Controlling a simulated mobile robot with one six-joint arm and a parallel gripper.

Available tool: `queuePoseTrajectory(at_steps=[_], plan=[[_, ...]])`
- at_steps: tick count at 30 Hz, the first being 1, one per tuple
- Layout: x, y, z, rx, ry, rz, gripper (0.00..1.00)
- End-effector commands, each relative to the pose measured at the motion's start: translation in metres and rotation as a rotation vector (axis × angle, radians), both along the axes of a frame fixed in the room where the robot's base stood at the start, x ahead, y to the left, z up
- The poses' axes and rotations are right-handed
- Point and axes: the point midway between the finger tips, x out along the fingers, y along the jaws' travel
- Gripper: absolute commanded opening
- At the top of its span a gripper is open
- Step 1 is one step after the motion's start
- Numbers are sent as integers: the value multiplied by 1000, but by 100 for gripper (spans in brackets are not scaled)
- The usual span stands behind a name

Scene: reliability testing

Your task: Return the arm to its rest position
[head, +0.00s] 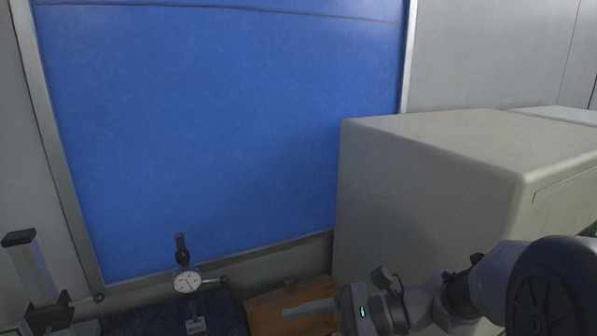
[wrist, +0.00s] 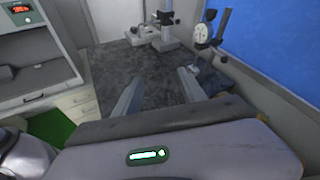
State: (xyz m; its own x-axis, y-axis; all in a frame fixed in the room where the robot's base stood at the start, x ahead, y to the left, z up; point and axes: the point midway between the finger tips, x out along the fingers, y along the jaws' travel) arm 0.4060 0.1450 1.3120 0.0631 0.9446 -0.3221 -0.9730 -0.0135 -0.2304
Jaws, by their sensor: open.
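My gripper (wrist: 160,95) shows in the wrist view with its two grey fingers spread apart and nothing between them. In the head view my gripper (head: 312,308) reaches in from the lower right, in front of a brown wooden box. My arm extends from the right edge of the head view, in front of a large beige cabinet. The gripper appears clear of the dial gauge, though the exact gap is hard to judge.
A dial gauge on a stand (head: 187,281) is left of the gripper. The brown box (head: 270,308) sits behind the fingers. The beige cabinet (head: 430,190) stands right. A blue panel (head: 220,140) covers the wall. A dark granite surface (wrist: 115,62) lies beyond the fingers.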

Motion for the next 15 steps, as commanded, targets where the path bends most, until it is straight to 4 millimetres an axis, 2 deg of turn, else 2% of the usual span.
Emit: queuePoseTrajectory(at_steps=[1, 4, 8, 12, 15], plan=[[-16, 3, -17, -68, -46, 40, 49], [-51, 2, -42, -233, -157, 131, 49], [-96, -13, -86, -494, -349, 259, 49], [-134, -51, -141, -847, -650, 401, 49], [-146, -80, -164, -1074, -863, 470, 49]])
